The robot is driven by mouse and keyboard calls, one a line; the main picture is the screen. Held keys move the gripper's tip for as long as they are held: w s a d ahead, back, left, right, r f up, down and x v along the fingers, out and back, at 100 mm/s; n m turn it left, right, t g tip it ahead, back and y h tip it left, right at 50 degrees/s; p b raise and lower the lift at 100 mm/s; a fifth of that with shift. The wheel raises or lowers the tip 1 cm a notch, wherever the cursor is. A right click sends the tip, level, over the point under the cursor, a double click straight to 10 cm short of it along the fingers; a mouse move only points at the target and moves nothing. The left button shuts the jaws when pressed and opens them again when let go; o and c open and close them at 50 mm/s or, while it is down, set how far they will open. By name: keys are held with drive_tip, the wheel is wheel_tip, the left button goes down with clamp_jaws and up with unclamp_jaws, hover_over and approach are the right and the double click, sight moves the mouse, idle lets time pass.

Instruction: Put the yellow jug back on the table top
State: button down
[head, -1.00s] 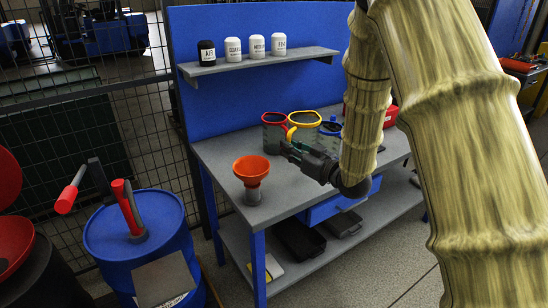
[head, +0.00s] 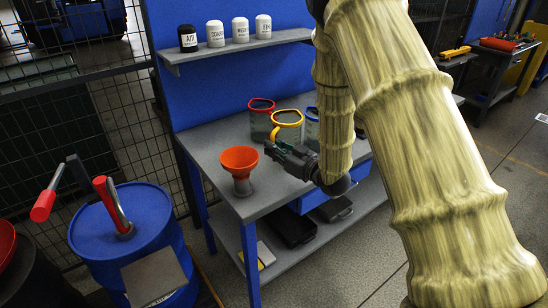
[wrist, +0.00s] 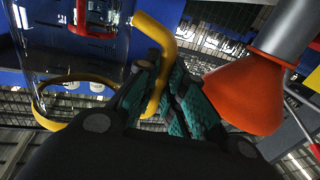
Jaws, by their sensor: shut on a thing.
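The yellow jug (head: 288,131) has a clear body with a yellow rim and handle. In the head view it is upright at the table, in front of the red-rimmed jug. My gripper (head: 270,147) is on its near left side, shut on the yellow handle. In the wrist view the handle (wrist: 168,38) runs between my green-padded fingers (wrist: 165,100), and the clear body (wrist: 65,45) fills the upper left. The grey table top (head: 215,144) lies below. I cannot tell whether the jug's base touches it; my arm and gripper hide part of it.
An orange funnel (head: 240,162) stands close left of my gripper, also in the wrist view (wrist: 245,95). A red-rimmed jug (head: 261,118) and a blue-rimmed jug (head: 312,122) stand behind. A shelf (head: 235,50) holds several canisters.

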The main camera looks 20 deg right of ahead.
drive_tip(key=shift+f, duration=1.85)
drive_tip(key=shift+f, duration=0.15)
drive_tip(key=c, duration=1.5)
unclamp_jaws()
